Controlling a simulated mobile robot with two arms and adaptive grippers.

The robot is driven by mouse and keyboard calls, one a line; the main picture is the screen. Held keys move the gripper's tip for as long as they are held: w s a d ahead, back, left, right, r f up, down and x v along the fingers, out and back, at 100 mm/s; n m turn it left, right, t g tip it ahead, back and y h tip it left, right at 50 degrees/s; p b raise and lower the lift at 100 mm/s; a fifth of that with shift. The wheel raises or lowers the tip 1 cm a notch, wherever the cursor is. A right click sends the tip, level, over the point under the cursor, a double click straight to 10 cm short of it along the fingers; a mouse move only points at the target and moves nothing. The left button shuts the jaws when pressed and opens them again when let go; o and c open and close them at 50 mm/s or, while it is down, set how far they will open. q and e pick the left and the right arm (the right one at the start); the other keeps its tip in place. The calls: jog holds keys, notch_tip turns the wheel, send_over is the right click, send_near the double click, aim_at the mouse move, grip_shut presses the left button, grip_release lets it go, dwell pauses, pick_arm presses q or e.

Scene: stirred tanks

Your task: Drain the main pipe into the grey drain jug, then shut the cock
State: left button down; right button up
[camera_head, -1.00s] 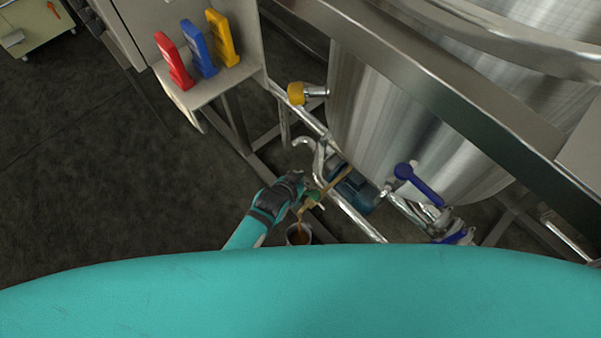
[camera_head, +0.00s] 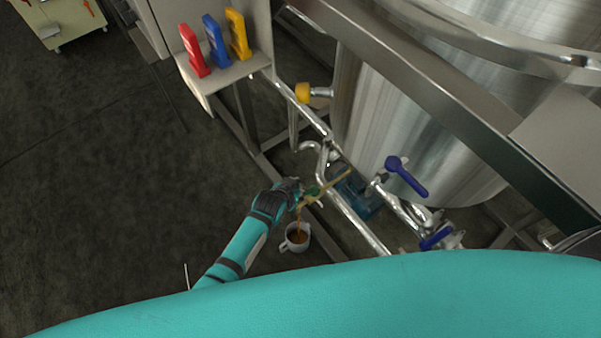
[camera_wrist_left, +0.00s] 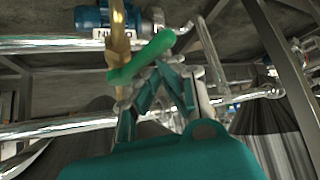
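The grey drain jug (camera_head: 284,245) stands upright on the floor in the head view, with brown liquid in it. A brown stream (camera_head: 299,227) falls into it from the brass drain cock (camera_wrist_left: 118,42). The cock's green handle (camera_head: 313,190) also shows large in the left wrist view (camera_wrist_left: 142,58), slanting across the brass body. My left gripper (camera_head: 296,187) is at the cock, just above the jug. Its fingers (camera_wrist_left: 165,75) converge close to the handle; whether they touch or grip it is unclear. My right gripper is not in view.
A steel tank (camera_head: 410,130) stands behind the pipes, with a blue-handled valve (camera_head: 407,176) and a yellow-capped fitting (camera_head: 304,92). A blue-green pump (camera_head: 358,192) sits low by the cock. The dark floor at left is clear.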

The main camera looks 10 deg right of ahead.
pick_arm(q)
jog(key=shift+s, duration=0.1)
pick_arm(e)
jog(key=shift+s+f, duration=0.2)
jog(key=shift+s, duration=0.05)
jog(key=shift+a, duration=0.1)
pick_arm(q)
jog(key=v, duration=1.2)
